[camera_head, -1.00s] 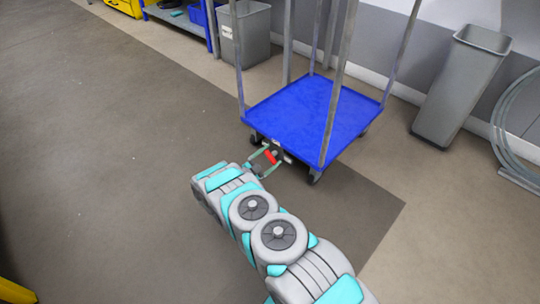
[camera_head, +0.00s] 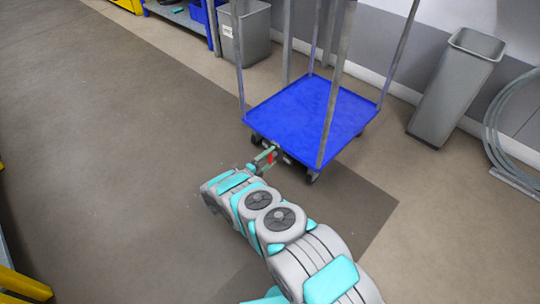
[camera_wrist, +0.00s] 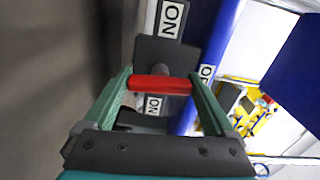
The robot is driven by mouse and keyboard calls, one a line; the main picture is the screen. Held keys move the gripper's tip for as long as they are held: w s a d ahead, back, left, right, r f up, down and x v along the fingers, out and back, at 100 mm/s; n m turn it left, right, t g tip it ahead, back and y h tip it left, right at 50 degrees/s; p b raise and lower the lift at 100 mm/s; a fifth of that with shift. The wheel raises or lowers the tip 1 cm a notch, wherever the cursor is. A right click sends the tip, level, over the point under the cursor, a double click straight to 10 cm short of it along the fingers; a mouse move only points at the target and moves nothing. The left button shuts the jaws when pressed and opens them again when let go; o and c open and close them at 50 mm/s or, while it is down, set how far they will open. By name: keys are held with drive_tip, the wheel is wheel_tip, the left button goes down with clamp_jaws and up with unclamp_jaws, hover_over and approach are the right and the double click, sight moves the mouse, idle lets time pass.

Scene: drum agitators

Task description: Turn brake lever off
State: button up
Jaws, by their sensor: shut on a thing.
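The brake lever is a red bar (camera_wrist: 160,84) on a dark grey plate (camera_wrist: 165,55) in the wrist view. It also shows as a small red spot (camera_head: 271,159) at the near lower edge of the blue cart (camera_head: 312,108) in the head view. My gripper (camera_wrist: 161,79) has its two green fingers at the two ends of the red bar and is shut on it. It also shows in the head view (camera_head: 266,155). White labels reading "ON" (camera_wrist: 173,18) and partly "OF" (camera_wrist: 206,76) sit around the plate. The lever's mount is partly hidden.
Tall metal posts (camera_head: 337,85) rise from the cart's corners. A grey bin (camera_head: 458,85) stands to the right, another grey bin (camera_head: 245,35) behind left. The floor (camera_head: 110,150) left of my arm is clear.

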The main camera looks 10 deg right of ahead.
drive_tip(key=shift+m, duration=0.6)
drive_tip(key=o, duration=1.1)
drive_tip(key=shift+c, duration=0.2)
drive_tip(key=v, duration=0.8)
drive_tip(key=shift+p, duration=0.45)
drive_tip(key=shift+w, duration=0.1)
